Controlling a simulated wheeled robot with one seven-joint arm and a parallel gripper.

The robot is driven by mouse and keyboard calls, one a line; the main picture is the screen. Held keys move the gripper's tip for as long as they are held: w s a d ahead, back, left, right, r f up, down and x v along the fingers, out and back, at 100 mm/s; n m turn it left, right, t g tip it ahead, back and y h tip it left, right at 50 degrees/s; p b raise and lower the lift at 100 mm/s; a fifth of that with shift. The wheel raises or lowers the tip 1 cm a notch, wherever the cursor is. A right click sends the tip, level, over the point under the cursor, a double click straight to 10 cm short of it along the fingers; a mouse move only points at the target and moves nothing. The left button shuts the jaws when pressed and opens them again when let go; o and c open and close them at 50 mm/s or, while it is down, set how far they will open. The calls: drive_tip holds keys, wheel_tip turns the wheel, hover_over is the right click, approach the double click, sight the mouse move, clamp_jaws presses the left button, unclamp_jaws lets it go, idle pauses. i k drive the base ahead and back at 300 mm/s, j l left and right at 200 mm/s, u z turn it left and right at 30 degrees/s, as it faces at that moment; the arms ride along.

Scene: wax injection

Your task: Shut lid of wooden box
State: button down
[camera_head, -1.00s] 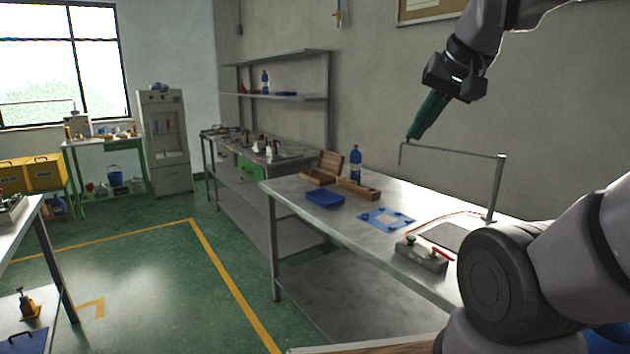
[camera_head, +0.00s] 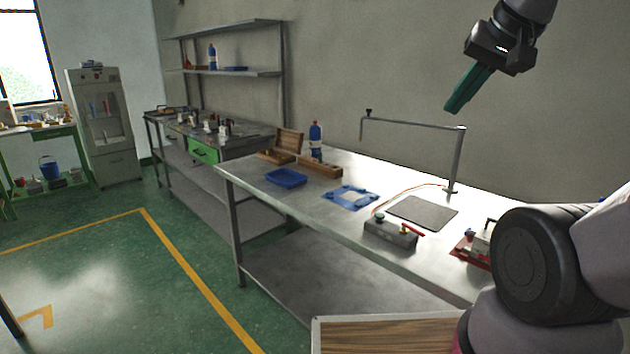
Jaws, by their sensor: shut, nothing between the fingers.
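The wooden box (camera_head: 274,156) stands at the far end of the metal table, near the wall. Its lid (camera_head: 288,141) is raised, standing up at the back of the box. My gripper (camera_head: 451,108) is in the air at the upper right, well above the table and far to the right of the box. Its green fingers are shut and empty, pointing down and left. The inside of the box is too small to make out.
A blue tray (camera_head: 286,178), a long wooden block (camera_head: 320,170) and a blue bottle (camera_head: 315,140) stand close to the box. A metal stand (camera_head: 458,160) rises from the table (camera_head: 330,212) below my gripper. A grey control box (camera_head: 391,232) sits nearer.

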sight(289, 140)
drive_tip(key=i+j+z, duration=0.25)
drive_tip(key=j+z, duration=0.2)
drive_tip(key=i+j+z, duration=0.25)
drive_tip(key=j, duration=0.15)
drive_tip(key=i+j+z, duration=0.1)
drive_tip(key=j, duration=0.4)
drive_tip(key=i+j+z, duration=0.1)
drive_tip(key=j, duration=0.4)
drive_tip(key=i+j+z, duration=0.1)
drive_tip(key=j, duration=0.45)
drive_tip(key=i+j, duration=0.15)
drive_tip(key=j, duration=0.35)
drive_tip(key=i+j+z, duration=0.15)
drive_tip(key=j, duration=0.4)
drive_tip(key=i+j, duration=0.1)
drive_tip(key=j, duration=0.55)
drive_tip(key=i+j, duration=0.1)
drive_tip(key=j, duration=0.6)
drive_tip(key=i+j, duration=0.1)
drive_tip(key=j, duration=0.55)
